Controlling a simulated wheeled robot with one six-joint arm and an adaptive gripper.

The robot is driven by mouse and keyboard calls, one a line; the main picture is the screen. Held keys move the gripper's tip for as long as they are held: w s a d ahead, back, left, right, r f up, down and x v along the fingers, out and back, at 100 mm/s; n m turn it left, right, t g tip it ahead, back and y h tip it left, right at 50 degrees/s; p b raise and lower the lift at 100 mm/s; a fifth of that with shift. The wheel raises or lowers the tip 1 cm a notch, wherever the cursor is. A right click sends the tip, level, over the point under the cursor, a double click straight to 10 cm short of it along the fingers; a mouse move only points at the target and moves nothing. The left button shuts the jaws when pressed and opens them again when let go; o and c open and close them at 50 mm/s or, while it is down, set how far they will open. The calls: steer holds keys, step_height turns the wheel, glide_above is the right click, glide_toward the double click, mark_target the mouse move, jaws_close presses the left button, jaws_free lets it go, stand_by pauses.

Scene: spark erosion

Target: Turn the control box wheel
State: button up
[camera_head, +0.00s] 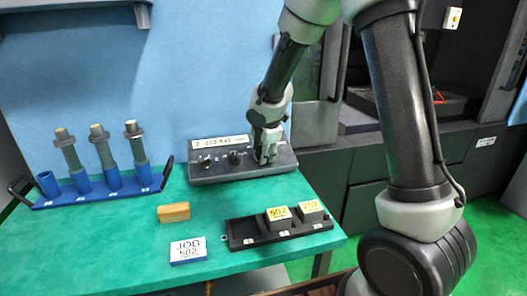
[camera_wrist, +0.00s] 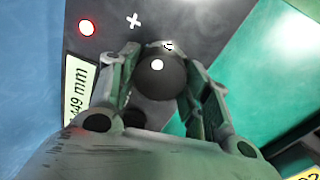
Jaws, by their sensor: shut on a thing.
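The dark grey control box (camera_head: 222,174) stands at the back right of the green table. Its wheel shows in the wrist view as a dark round knob (camera_wrist: 157,84) with a white dot on its face. My gripper (camera_head: 265,157) is over the right part of the box, pointing down. In the wrist view my gripper (camera_wrist: 163,82) has one finger on each side of the wheel and is shut on it. The head view hides the wheel behind the fingers. A white readout strip (camera_head: 220,142) runs along the back of the box, and its end in the wrist view (camera_wrist: 78,92) reads "mm".
Dark knobs (camera_head: 235,158) sit left of my gripper on the box. A blue rack (camera_head: 95,195) with several upright holders stands left. A wooden block (camera_head: 174,212), a JOB 502 card (camera_head: 188,250) and a black tray (camera_head: 245,240) with two labelled blocks lie in front.

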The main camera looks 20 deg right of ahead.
steer(key=shift+n, duration=0.6)
steer(key=o, duration=1.1)
steer(key=shift+c, duration=0.2)
steer(key=v, duration=1.2)
